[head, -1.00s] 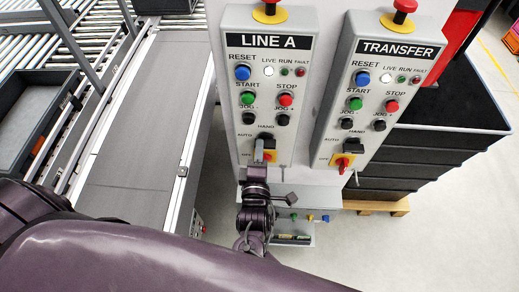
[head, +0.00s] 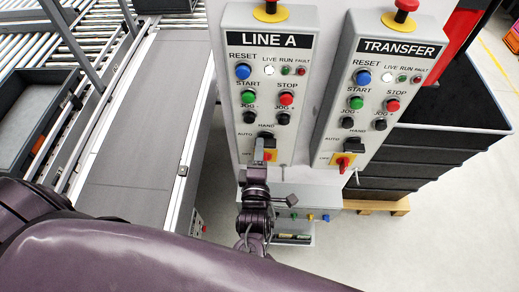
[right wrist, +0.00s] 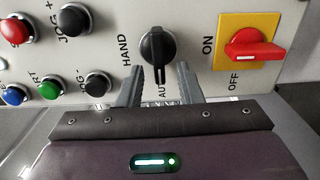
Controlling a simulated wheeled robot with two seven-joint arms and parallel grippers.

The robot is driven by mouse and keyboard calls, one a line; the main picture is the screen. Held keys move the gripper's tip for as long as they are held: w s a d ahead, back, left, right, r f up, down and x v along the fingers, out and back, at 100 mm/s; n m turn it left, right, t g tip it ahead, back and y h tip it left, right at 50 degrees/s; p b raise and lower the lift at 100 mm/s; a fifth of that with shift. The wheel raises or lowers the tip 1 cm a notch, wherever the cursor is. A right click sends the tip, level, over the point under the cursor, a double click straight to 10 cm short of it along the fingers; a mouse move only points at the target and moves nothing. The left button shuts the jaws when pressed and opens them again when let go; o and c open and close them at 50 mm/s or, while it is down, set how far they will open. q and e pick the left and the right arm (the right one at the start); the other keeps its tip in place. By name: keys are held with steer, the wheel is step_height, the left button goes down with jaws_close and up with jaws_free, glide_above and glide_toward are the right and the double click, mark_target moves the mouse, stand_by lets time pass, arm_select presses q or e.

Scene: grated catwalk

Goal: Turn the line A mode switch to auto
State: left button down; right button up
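The LINE A panel (head: 262,95) stands in the middle of the head view. Its black mode switch (right wrist: 157,45) shows clearly in the right wrist view, with its handle lying along the line towards the AUTO label, not towards HAND. My right gripper (right wrist: 160,88) is open, with one grey finger on each side of the handle's end and gaps between. The fingers partly cover the AUTO label. In the head view my right gripper (head: 263,153) is in front of the panel's lower part, hiding some of the switch. My left gripper is out of view.
A red rotary switch (right wrist: 255,50) on a yellow plate sits close beside the mode switch. The TRANSFER panel (head: 385,90) stands to the right with similar controls. Several push buttons, including black JOG buttons (right wrist: 97,84), are near. A conveyor (head: 140,130) runs at left; black crates (head: 440,140) stand at right.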

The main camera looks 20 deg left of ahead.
steer(key=b+v, duration=0.2)
steer(key=v, duration=0.5)
steer(key=shift+s+d, duration=0.1)
steer(key=d+f+m+g+h+b, duration=0.1)
steer(key=d+f+m+g+b, duration=0.15)
steer(key=d+f, duration=0.7)
steer(key=s+d+f+m+g+h+b, duration=0.1)
steer(key=d+f+m+g+b, duration=0.15)
steer(key=f, duration=1.35)
steer(key=d+f+m+g+h+b, duration=0.1)
steer(key=d+f+m+g+b, duration=0.3)
steer(key=f, duration=0.8)
steer(key=s+d+f+m+g+h+b, duration=0.1)
steer(key=s+d+f+m+g, duration=0.2)
steer(key=s+d+f, duration=0.6)
steer(key=s+d+f+m+g+h+b, duration=0.1)
steer(key=s+d+f+m+g, duration=0.3)
steer(key=s+d+f, duration=0.6)
steer(key=s+f+m+b, duration=0.1)
steer(key=s+f+m, duration=0.1)
steer(key=s, duration=0.5)
steer(key=shift+d+f+m, duration=0.2)
steer(key=shift+f+m, duration=0.2)
steer(key=shift+f, duration=0.2)
